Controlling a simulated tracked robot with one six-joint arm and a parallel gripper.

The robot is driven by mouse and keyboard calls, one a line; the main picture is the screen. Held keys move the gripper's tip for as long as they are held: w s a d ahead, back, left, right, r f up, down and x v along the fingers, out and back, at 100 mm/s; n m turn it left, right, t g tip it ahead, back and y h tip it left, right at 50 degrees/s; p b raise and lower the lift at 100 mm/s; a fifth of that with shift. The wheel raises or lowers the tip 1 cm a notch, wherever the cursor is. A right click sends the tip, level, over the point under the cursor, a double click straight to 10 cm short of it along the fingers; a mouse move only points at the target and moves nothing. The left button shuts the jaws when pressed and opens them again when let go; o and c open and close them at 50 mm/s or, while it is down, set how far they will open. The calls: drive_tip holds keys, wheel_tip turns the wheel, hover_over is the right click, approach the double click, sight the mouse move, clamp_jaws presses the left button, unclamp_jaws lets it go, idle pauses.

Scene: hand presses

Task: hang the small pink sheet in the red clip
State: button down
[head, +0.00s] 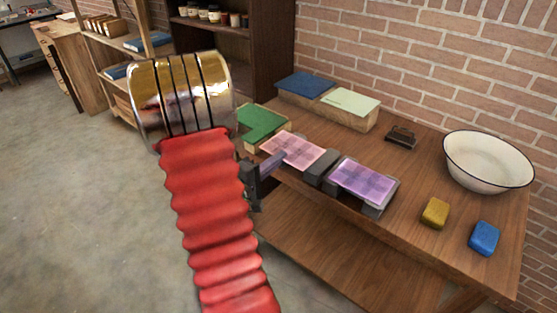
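A pink sheet (293,150) with a faint pattern lies flat near the table's front left edge, beside a dark grey block. A purple sheet (362,180) lies on a grey base to its right. My gripper (268,169) is at the front left edge of the pink sheet, partly hidden behind my red arm. I cannot tell whether its fingers touch or hold the sheet, or how far apart they are. No red clip can be made out.
The wooden table (430,170) also bears a green sheet (262,123), blue (306,85) and pale green (351,101) stacks, a dark metal object (401,137), a white basin (488,161), a yellow sponge (435,212) and a blue sponge (484,238). A brick wall stands behind.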

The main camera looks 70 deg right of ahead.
drive_tip(key=v, duration=1.4)
drive_tip(key=shift+a, duration=0.15)
idle(0.4)
idle(0.5)
drive_tip(key=shift+w, duration=0.2)
drive_tip(key=w+a+n+t, duration=0.45)
drive_tip(key=w+t, duration=0.35)
drive_tip(key=w, duration=0.4)
drive_tip(key=w+a+n+t, duration=0.3)
drive_tip(key=w+n+t, duration=0.35)
drive_tip(key=w, duration=0.55)
drive_tip(key=w+a+f+n+t+y, duration=0.1)
drive_tip(key=w+a+n+t+y, duration=0.3)
drive_tip(key=a, duration=1.1)
drive_tip(key=w+a+f+n+t+y, duration=0.1)
drive_tip(key=w+a+n+t+y, duration=0.3)
drive_tip(key=a, duration=1.1)
drive_tip(key=w+t+y, duration=0.1)
drive_tip(key=w+y, duration=0.2)
drive_tip(key=w, duration=0.2)
drive_tip(key=shift+t, duration=0.35)
